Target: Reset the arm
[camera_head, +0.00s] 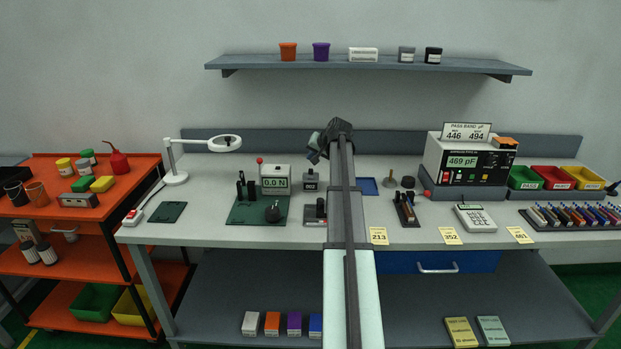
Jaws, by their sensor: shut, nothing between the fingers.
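My arm (350,240) reaches from the bottom middle of the head view up over the bench, with its dark far end in front of the back rail. My gripper (314,153) is at that far end, small and dark, turned down and to the left. It is shut, and I see nothing held in it. Its fingertips are too small to make out clearly. It appears above the bench top, apart from the things there. My arm hides a strip of the bench and lower shelf.
The bench (290,236) carries a magnifier lamp (177,160), a force gauge (275,181), a capacitance meter (466,161), a calculator (475,217) and coloured bins (523,177). A wall shelf (260,63) with small containers hangs above. An orange cart (85,213) stands left.

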